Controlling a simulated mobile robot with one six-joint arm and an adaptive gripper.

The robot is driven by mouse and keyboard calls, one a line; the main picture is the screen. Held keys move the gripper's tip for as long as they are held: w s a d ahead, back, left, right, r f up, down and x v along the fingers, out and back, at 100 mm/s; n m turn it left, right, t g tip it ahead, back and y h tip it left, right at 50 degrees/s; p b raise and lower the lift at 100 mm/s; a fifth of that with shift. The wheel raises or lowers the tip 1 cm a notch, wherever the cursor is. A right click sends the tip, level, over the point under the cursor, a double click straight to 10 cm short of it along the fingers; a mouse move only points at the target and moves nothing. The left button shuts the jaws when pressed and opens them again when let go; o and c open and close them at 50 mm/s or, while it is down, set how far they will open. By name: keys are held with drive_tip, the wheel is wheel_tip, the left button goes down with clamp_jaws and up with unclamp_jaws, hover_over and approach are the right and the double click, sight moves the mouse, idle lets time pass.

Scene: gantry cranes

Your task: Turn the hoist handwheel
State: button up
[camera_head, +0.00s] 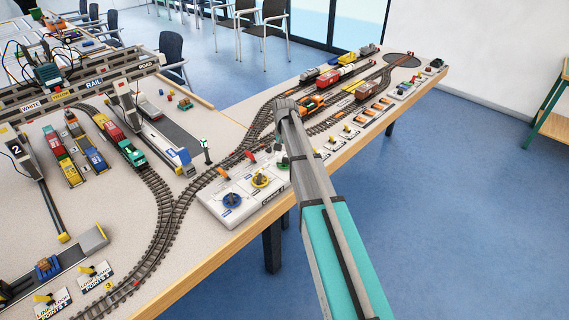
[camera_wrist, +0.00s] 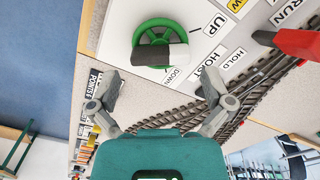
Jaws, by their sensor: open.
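The green hoist handwheel (camera_wrist: 160,27) shows in the upper middle of the wrist view, on a white panel marked UP, DOWN and HOIST. A handle (camera_wrist: 160,55), part black and part white, crosses its lower part. My gripper (camera_wrist: 160,82) is open and empty; its two grey fingers are spread wide below the wheel in the picture, apart from the handle. In the head view the white control panel (camera_head: 211,205) carries a blue wheel (camera_head: 232,200) and a yellow wheel (camera_head: 262,180). The green wheel end of the panel is largely hidden by my arm there.
Red levers, one seen near the wrist (camera_wrist: 300,42), stand by the panel beside model railway track (camera_wrist: 262,85). Model trains (camera_head: 368,90) and a gantry crane (camera_head: 125,100) stand on the table. Open floor (camera_head: 460,220) lies beyond the table's wooden edge (camera_head: 335,155).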

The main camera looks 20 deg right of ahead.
sight(285, 158)
drive_tip(key=shift+f+b, duration=1.3)
drive_tip(key=shift+f, duration=0.35)
drive_tip(key=c, duration=0.8)
drive_tip(key=shift+n, duration=1.9)
